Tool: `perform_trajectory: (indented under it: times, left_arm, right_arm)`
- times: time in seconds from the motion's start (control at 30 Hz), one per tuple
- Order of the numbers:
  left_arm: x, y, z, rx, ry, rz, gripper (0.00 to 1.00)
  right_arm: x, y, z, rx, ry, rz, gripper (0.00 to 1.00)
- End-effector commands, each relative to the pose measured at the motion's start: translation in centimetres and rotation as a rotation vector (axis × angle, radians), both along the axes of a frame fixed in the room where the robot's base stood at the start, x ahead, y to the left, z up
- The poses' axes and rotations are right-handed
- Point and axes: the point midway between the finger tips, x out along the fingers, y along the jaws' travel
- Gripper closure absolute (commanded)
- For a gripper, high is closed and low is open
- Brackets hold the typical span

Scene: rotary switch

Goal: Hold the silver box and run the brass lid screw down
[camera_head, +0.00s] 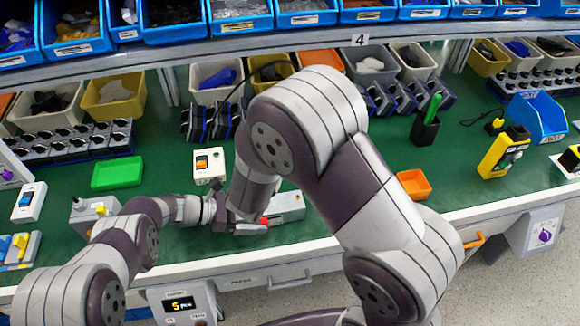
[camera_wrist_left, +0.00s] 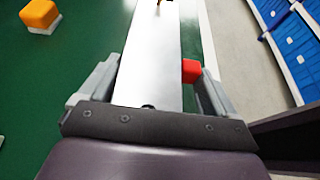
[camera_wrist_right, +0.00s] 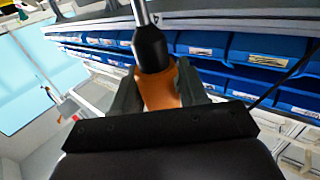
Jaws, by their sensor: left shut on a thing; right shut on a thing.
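The silver box (camera_wrist_left: 150,60) lies between the two fingers of my left gripper (camera_wrist_left: 155,85), which is shut on it. A small red block (camera_wrist_left: 191,71) shows at its right side. The silver box also shows in the head view (camera_head: 287,206), partly covered by my arms. A tiny brass-coloured piece (camera_wrist_left: 161,2), perhaps the lid screw, is cut off by the left wrist view's top edge. My right gripper (camera_wrist_right: 155,88) is shut on a screwdriver (camera_wrist_right: 158,86) with an orange and black handle and a steel shaft. Its tip is out of view, so contact with the screw cannot be told.
A grey box (camera_head: 94,213) is near my left arm. Bins line the back. The bench's front edge is close to the silver box.

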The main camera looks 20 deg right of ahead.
Motion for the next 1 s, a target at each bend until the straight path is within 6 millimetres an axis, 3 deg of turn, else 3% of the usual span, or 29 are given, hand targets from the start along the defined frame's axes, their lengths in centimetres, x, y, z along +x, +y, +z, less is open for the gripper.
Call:
perform_trajectory:
  times: [0.13,0.3,0.5,0.8,1.0]
  left_arm:
    - [0.0,0.0,0.1,-0.001,-0.001,0.001,0.64]
    - [0.0,0.0,0.1,-0.001,-0.001,0.001,0.64]
    - [0.0,0.0,0.0,-0.001,0.000,0.000,0.64]
    - [0.0,0.0,0.1,-0.001,-0.001,0.000,0.64]
    - [0.0,0.0,0.1,-0.001,-0.001,0.000,0.64]
  right_arm:
    - [1.1,0.2,-4.5,-0.004,0.004,-0.114,1.00]
    - [0.6,-0.2,-8.4,0.002,-0.002,-0.335,1.00]
    - [-1.0,-0.5,-9.0,0.003,-0.001,-0.522,1.00]
    - [-1.1,-0.6,-12.4,0.002,0.001,-0.524,1.00]
    - [-1.1,-0.6,-13.2,0.004,-0.001,-0.523,1.00]
